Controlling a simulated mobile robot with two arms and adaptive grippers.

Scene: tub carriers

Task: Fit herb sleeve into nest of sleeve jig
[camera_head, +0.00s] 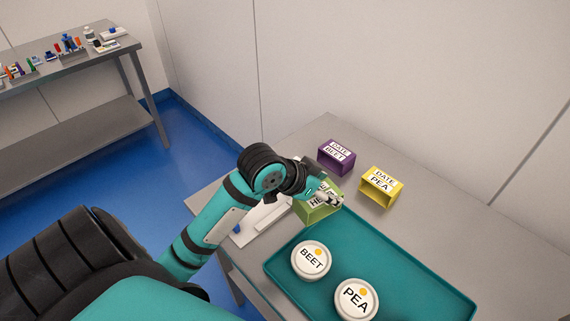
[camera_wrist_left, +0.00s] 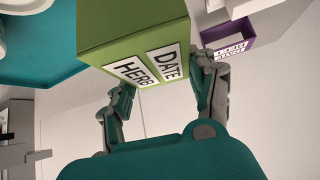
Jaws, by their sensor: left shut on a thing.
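The herb sleeve (camera_head: 312,213) is a green box-like sleeve with white DATE and HERB labels. My left gripper (camera_head: 328,197) is shut on it, above the back-left corner of the teal tray. In the left wrist view the sleeve (camera_wrist_left: 130,35) sits between the two fingers of the gripper (camera_wrist_left: 166,78), labels facing the camera. A white flat piece (camera_head: 268,217) lies on the table left of the tray, partly hidden by my left arm. It may be the sleeve jig, but its nest cannot be made out. My right gripper is not in view.
The teal tray (camera_head: 448,292) holds two white round tubs, BEET (camera_head: 310,262) and PEA (camera_head: 357,302). A purple BEET sleeve (camera_head: 336,157) and a yellow PEA sleeve (camera_head: 380,187) stand behind it. A side table (camera_head: 85,70) with small items stands far left.

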